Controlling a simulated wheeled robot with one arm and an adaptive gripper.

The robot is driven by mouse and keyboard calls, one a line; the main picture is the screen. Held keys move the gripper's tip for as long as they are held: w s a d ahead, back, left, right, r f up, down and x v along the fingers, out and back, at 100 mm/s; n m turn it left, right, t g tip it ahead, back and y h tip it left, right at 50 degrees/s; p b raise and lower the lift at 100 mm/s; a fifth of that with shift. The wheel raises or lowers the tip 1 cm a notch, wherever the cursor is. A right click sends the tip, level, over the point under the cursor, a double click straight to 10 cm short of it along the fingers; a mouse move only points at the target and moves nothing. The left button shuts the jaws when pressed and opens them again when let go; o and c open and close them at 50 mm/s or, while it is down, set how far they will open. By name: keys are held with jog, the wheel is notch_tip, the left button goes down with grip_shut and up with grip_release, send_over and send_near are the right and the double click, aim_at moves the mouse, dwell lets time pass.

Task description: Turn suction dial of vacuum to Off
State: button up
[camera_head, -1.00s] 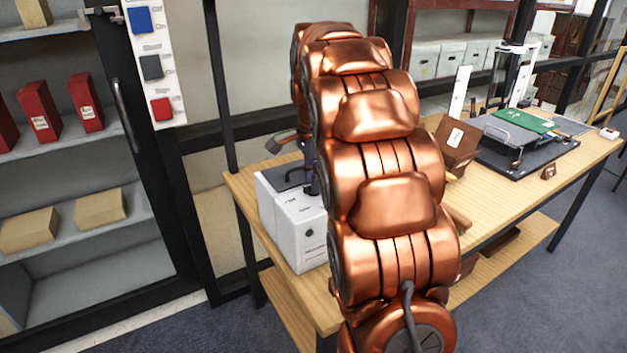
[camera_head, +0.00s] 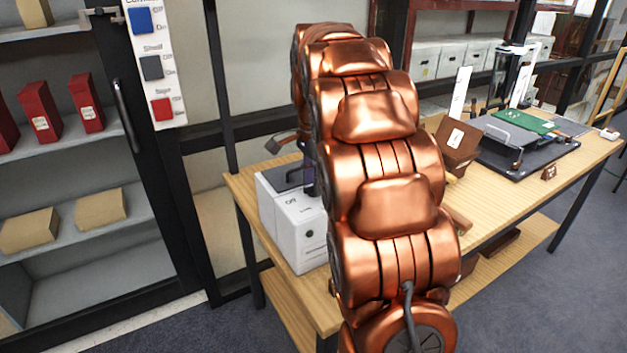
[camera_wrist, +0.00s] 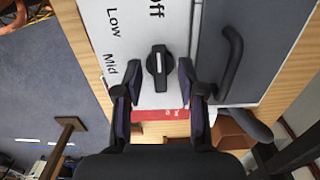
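The vacuum is a white box (camera_head: 300,232) with a dark top at the left end of the wooden table. Its white face (camera_wrist: 130,30) fills the upper middle of the wrist view, with "Off", "Low" and "Mid" printed on it. The suction dial (camera_wrist: 157,70) is a black elongated knob with a white line. Its long axis stands nearly vertical in that view, and the line runs toward "Off". My gripper (camera_wrist: 154,85) is open, one finger on each side of the dial. Gaps show between knob and fingers. In the head view my arm hides most of the gripper.
A dark handle (camera_wrist: 231,62) rises beside the dial's face. On the table are a brown box (camera_head: 456,143) and a dark tray (camera_head: 520,172) with a green item. A shelf unit (camera_head: 75,170) with red boxes and a switch panel (camera_head: 152,65) stand left.

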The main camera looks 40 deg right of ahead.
aim_at(312, 186)
jog(key=shift+r, duration=3.75)
jog(key=shift+a, duration=0.1)
jog(key=shift+s+a, duration=0.2)
jog(key=shift+a, duration=0.05)
jog(key=s+a+f+n+p, duration=0.2)
jog(key=s+a+n, duration=0.4)
jog(key=s, duration=0.4)
jog(key=s+a+f+n+g+p, duration=0.1)
jog(key=s+a+f+n, duration=0.3)
jog(key=s, duration=0.6)
jog(key=s+a+f+n+p, duration=0.3)
jog(key=s+a+n, duration=0.6)
jog(key=s+a, duration=0.1)
jog(key=shift+s+g+p, duration=0.3)
jog(key=shift+s+g, duration=0.05)
jog(key=shift+g, duration=0.05)
jog(key=shift+a, duration=0.1)
